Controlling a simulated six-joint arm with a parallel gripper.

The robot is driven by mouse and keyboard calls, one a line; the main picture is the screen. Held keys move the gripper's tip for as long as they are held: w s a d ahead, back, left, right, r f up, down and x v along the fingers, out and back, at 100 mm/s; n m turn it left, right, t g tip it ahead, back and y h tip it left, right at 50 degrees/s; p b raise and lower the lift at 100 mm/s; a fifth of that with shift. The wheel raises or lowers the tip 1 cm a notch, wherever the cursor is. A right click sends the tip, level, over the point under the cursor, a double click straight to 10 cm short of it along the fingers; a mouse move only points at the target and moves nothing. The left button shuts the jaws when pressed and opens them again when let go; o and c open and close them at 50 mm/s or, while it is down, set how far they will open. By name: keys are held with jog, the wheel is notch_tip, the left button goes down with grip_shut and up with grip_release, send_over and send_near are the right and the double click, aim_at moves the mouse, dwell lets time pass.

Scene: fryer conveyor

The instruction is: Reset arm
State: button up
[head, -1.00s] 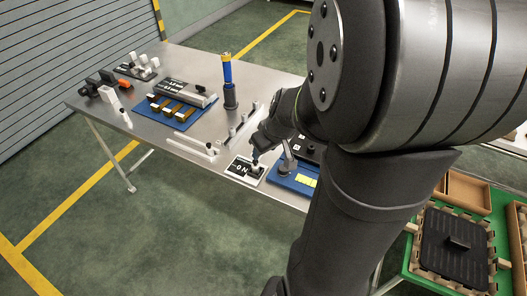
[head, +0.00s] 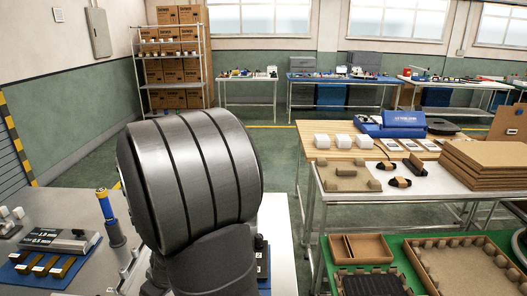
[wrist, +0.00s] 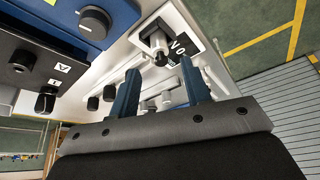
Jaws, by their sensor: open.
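My gripper (wrist: 160,67) shows in the wrist view with its two blue fingers spread and nothing held between them. Just beyond the fingertips is a small lever switch (wrist: 157,42) on a white plate with a black ON label (wrist: 180,46). The fingers do not appear closed on the lever, and I cannot tell how far off they are. In the head view my large grey arm link hides the gripper and the switch.
A blue panel with a dark knob (wrist: 94,22) and a black box with knobs (wrist: 40,62) lie close left of the gripper. On the steel table (head: 88,205) stands a blue-and-yellow post (head: 109,217). Right are a cardboard stack (head: 497,160) and a green table (head: 408,247).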

jog(key=shift+x, duration=3)
jog(key=shift+d+r, duration=0.1)
